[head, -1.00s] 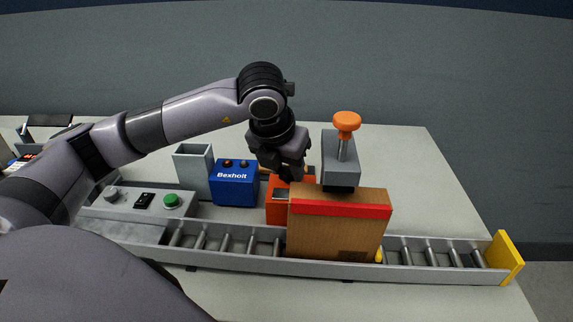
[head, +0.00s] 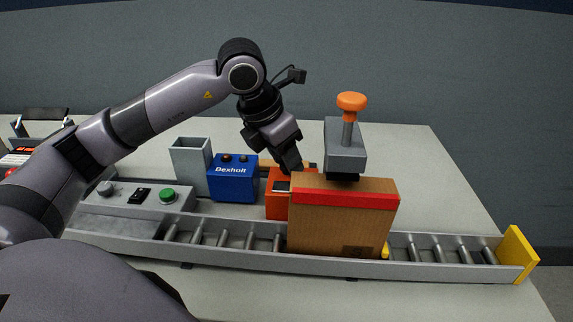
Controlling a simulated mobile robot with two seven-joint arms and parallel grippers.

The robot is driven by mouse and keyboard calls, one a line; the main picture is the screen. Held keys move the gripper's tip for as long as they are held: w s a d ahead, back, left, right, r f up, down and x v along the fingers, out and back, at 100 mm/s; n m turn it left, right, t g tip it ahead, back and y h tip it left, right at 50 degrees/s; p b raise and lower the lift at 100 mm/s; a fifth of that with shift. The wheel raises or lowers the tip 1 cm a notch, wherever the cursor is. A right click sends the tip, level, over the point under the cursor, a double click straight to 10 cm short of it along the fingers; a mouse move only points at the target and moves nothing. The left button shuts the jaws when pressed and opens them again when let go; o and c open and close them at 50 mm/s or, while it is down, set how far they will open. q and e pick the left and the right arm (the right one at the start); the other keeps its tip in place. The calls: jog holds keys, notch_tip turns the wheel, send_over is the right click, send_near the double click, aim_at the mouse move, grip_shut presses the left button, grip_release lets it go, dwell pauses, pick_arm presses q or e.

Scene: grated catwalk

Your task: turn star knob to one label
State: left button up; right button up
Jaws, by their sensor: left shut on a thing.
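My left gripper (head: 289,161) reaches down at the left end of the orange device (head: 277,204), just behind the cardboard box. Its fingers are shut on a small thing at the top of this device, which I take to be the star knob. The fingers and the box hide the knob, so its shape and pointing direction do not show. A pale panel shows on the orange device; no label can be read. My right gripper is not in view.
A cardboard box (head: 342,225) with red tape stands on the roller conveyor (head: 230,255). A grey stamp (head: 345,152) with an orange handle is above and behind it. A blue Bexholt box (head: 233,181), a grey open bin (head: 191,165) and a button panel (head: 135,195) stand left.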

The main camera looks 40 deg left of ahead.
pick_arm(q)
jog(key=m+h, duration=0.1)
jog(key=m, duration=0.2)
jog(key=shift+a+b, duration=0.15)
jog(key=shift+b, duration=0.15)
jog(key=m, duration=0.1)
jog(key=m+g+h, duration=0.1)
jog(key=m, duration=0.1)
jog(key=shift+w+a+m, duration=0.1)
jog(key=shift+w+m, duration=0.05)
jog(key=shift+m, duration=0.15)
jog(key=m+g, duration=0.1)
jog(key=m, duration=0.1)
jog(key=m+p, duration=0.1)
jog(key=m, duration=0.1)
jog(key=m+g+h, duration=0.1)
jog(key=m, duration=0.1)
jog(key=shift+w+a+g, duration=0.1)
jog(key=shift+w+g, duration=0.15)
jog(key=shift+g, duration=0.05)
jog(key=o, duration=1)
jog(key=shift+o, duration=0.2)
jog(key=shift+r, duration=0.1)
jog(key=v, duration=0.7)
